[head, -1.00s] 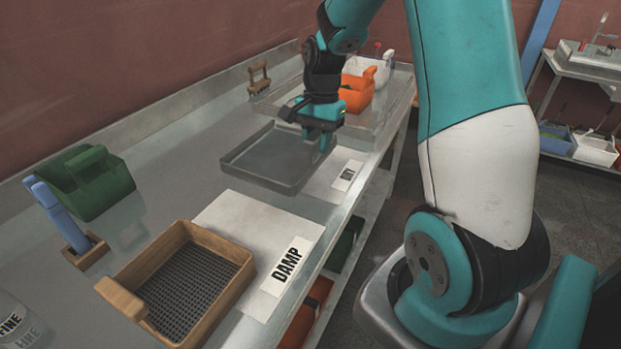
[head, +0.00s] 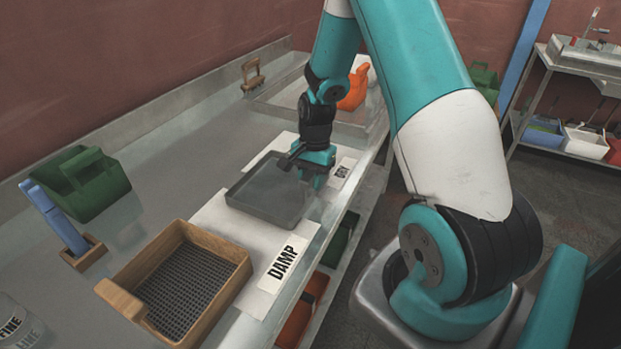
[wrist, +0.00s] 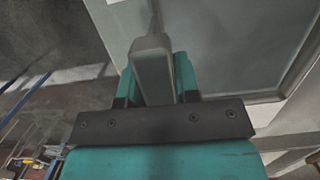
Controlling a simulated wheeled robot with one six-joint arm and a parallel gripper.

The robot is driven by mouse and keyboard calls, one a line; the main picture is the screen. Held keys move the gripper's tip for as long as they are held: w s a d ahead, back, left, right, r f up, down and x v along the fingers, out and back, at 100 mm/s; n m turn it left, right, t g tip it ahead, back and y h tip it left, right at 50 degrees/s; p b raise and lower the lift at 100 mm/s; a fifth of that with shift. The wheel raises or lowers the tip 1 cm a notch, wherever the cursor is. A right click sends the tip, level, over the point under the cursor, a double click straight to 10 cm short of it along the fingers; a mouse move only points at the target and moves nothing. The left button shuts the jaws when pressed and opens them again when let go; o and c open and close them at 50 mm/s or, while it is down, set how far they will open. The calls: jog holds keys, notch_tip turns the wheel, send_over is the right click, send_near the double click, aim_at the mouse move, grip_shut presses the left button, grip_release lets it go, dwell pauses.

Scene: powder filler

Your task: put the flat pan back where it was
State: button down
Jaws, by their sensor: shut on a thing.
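The flat pan (head: 265,193) is a shallow grey metal tray over the bench, just behind the white sheet with the DAMP label (head: 284,262). My gripper (head: 312,180) is shut on its right end. In the wrist view my gripper (wrist: 155,85) is closed around a grey handle (wrist: 152,62), with the pan (wrist: 235,40) reaching up and right. The pan covers part of a second white sheet (head: 282,142) with a label, partly hidden by my arm. I cannot tell whether the pan touches the bench or hangs just above it.
A wooden sieve (head: 182,287) stands in front of the pan. A green scoop (head: 93,183), blue tongs-like tool (head: 60,222) and wooden-handled brush (head: 252,75) stand at the left and back. An orange scoop (head: 354,90) is in a tray (head: 285,104) behind.

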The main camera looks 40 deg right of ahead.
jog(key=c, duration=0.8)
grip_release()
jog(key=shift+f, duration=0.1)
jog(key=shift+c, duration=0.2)
jog(key=shift+d+r, duration=0.1)
jog(key=shift+r, duration=0.4)
jog(key=r, duration=0.3)
jog(key=d+r+b, duration=0.1)
jog(key=r, duration=0.3)
jog(key=r+b, duration=0.1)
jog(key=r, duration=0.2)
jog(key=shift+w+d+r, duration=0.2)
jog(key=shift+w+r, duration=0.05)
jog(key=s+a+r+n, duration=0.25)
jog(key=a+n, duration=0.25)
jog(key=a, duration=0.3)
jog(key=s+a+r+n, duration=0.2)
jog(key=a+r+n, duration=0.2)
jog(key=a, duration=0.5)
jog(key=s+a+r+n+y, duration=0.2)
jog(key=s+a+r+n, duration=0.1)
jog(key=s+a+n, duration=0.9)
jog(key=s, duration=0.3)
jog(key=shift+r+t+y, duration=0.15)
jog(key=shift+t+y, duration=0.15)
